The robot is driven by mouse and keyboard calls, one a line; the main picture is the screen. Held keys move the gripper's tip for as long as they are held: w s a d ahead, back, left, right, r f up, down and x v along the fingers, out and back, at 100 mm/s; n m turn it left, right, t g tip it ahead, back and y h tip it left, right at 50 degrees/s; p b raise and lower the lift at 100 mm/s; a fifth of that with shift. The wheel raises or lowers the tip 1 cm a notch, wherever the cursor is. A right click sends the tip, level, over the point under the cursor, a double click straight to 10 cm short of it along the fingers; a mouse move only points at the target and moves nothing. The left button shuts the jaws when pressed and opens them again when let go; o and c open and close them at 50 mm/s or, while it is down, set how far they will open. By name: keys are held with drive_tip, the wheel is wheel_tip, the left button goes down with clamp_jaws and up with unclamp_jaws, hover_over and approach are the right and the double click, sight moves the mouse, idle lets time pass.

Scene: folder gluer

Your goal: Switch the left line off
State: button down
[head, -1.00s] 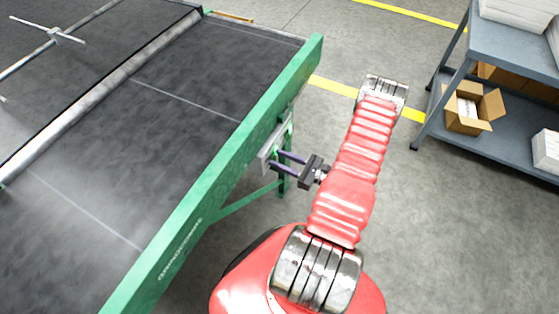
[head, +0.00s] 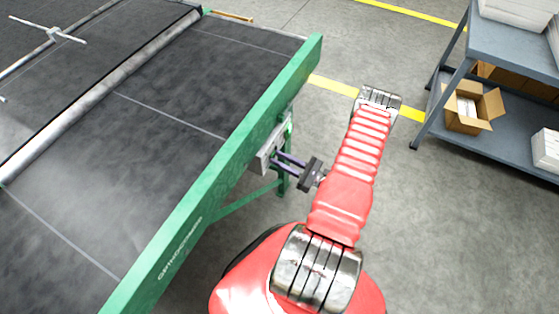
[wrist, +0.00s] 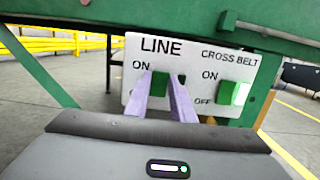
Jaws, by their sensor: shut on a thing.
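A white switch panel marked LINE and CROSS BELT (wrist: 190,52) is fixed under the green side rail. It also shows edge-on in the head view (head: 268,156). The green LINE switch (wrist: 160,84) is on its left half, with ON printed at its upper left. Any lower label there is hidden by my fingers. My gripper (wrist: 160,78), with its purple fingers, is shut on the LINE switch, one finger at each side. In the head view my gripper (head: 278,160) reaches left to the panel.
The green CROSS BELT switch (wrist: 228,93) is close to the right, with ON and OFF labels. The dark conveyor belt (head: 150,130) with its green rail (head: 215,170) lies above and left of the panel. A grey shelf (head: 490,110) with boxes stands at the right. Floor between is clear.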

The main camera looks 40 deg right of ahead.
drive_tip(key=shift+f+t, duration=0.2)
drive_tip(key=shift+t, duration=0.5)
drive_tip(key=c, duration=1.5)
unclamp_jaws()
drive_tip(key=shift+s, duration=0.15)
drive_tip(key=v, duration=1.3)
drive_tip(key=shift+s+d+f, duration=0.2)
drive_tip(key=shift+s, duration=0.05)
